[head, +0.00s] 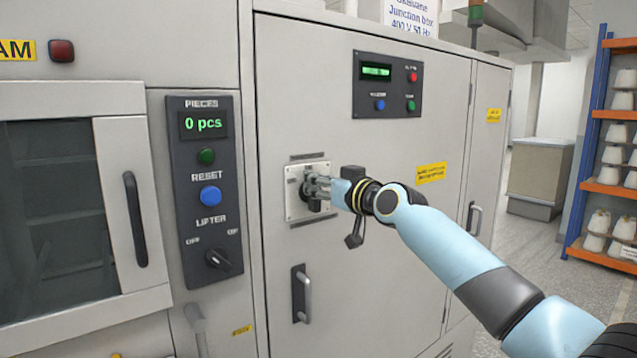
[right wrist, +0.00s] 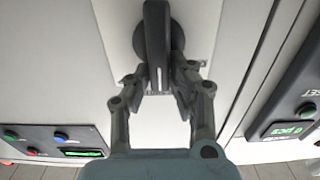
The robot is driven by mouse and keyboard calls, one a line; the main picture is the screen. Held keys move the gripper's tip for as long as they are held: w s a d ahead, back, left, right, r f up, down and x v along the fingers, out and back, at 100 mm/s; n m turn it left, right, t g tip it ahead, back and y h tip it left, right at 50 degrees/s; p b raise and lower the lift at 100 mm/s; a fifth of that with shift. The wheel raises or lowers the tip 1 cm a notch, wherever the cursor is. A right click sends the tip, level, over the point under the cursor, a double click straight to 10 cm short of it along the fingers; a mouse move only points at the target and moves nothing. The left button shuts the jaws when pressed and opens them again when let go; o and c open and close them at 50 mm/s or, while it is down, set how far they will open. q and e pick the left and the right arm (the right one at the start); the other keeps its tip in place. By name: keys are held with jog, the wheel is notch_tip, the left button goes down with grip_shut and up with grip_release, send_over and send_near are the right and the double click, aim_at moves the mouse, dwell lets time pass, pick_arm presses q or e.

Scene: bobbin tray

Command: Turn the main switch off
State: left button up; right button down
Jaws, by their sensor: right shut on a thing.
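The main switch is a dark rotary handle on a pale square plate (head: 294,204) on the grey cabinet door. In the right wrist view the dark handle (right wrist: 156,40) stands out from its round base and runs lengthwise between the fingers. My right gripper (head: 316,187) is at the plate, shut on the handle; its fingers (right wrist: 158,84) lie on both sides of it. In the head view the fingers hide much of the handle, and I cannot read any position marks. My left gripper is not in view.
A dark panel (head: 210,275) with display, buttons and a lifter knob (head: 218,259) is left of the switch. A button panel (head: 388,84) is above right. A door handle (head: 301,294) sticks out below. Shelves (head: 607,185) with white bobbins stand far right.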

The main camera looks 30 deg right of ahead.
aim_at(297, 193)
jog(key=shift+a+f+n+b, duration=0.15)
jog(key=shift+n+b, duration=0.35)
jog(key=shift+b, duration=0.25)
jog(key=n+b, duration=0.2)
jog(key=b, duration=0.1)
jog(key=a+n+b, duration=0.1)
jog(key=n+b, duration=0.2)
jog(key=f+n+b, duration=0.1)
jog(key=n+b, duration=0.1)
jog(key=shift+s+a+n+b, duration=0.15)
jog(key=shift+a+n+b, duration=0.15)
jog(key=shift+b, duration=0.1)
jog(key=n+b, duration=0.2)
jog(key=n, duration=0.1)
jog(key=n+b, duration=0.1)
jog(key=shift+a+f, duration=0.3)
jog(key=shift+f, duration=0.05)
jog(key=shift+a+f+n+b, duration=0.1)
jog(key=shift+f+n+b, duration=0.15)
jog(key=shift+n+b, duration=0.8)
jog(key=shift+a+f+n+b, duration=0.15)
jog(key=shift+n+b, duration=0.25)
jog(key=shift+n, duration=1.25)
jog(key=shift+d+f, duration=0.1)
jog(key=c, duration=1.2)
grip_release()
jog(key=shift+s, duration=0.15)
